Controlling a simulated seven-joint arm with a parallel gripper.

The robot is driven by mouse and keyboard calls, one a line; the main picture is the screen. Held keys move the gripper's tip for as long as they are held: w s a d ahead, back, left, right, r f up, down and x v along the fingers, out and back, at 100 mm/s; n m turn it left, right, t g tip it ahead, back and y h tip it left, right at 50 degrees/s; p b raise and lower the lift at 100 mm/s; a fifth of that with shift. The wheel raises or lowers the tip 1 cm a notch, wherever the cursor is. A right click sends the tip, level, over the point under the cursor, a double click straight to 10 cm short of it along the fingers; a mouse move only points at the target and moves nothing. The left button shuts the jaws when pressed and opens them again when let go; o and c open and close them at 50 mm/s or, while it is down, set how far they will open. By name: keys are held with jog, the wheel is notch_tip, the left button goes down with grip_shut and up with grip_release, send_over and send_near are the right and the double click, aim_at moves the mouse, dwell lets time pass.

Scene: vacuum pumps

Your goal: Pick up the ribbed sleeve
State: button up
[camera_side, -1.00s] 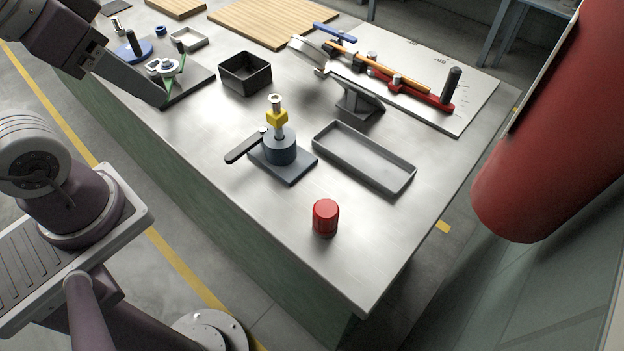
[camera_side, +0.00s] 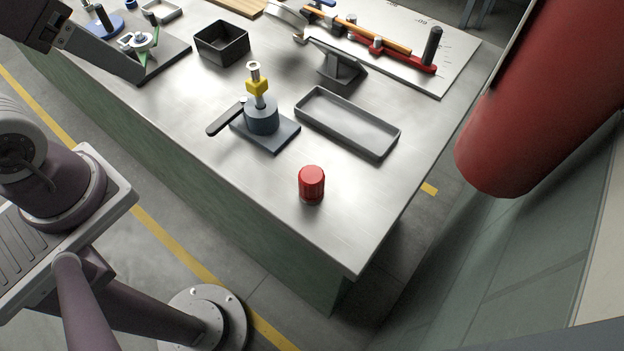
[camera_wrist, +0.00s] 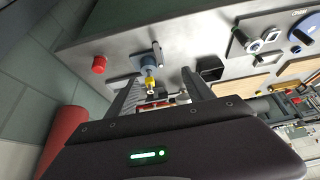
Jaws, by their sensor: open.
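The ribbed sleeve (camera_side: 311,184) is a red, upright, ribbed cylinder with a flat top. It stands alone near the front corner of the metal bench. In the wrist view the sleeve (camera_wrist: 99,64) shows small at the upper left, outside the fingers and to their left. My gripper (camera_wrist: 158,75) is open and empty, its two dark fingers spread apart. In the side view part of the gripper hangs over the bench at the upper left, far from the sleeve.
A blue-grey pump (camera_side: 262,118) with a yellow collar and black lever stands behind the sleeve. A shallow grey tray (camera_side: 348,123), a black box (camera_side: 222,43) and a grey angled stand (camera_side: 338,65) are farther back. A large red cylinder (camera_side: 535,100) is at the right. Bench around the sleeve is clear.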

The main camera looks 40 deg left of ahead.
jog(key=m+g, duration=0.6)
jog(key=m, duration=1.6)
send_over(311, 174)
notch_tip(311, 174, down, 13)
jog(key=shift+d+f, duration=0.15)
jog(key=shift+m, duration=0.3)
notch_tip(311, 174, down, 7)
jog(key=shift+f, duration=0.1)
grip_shut()
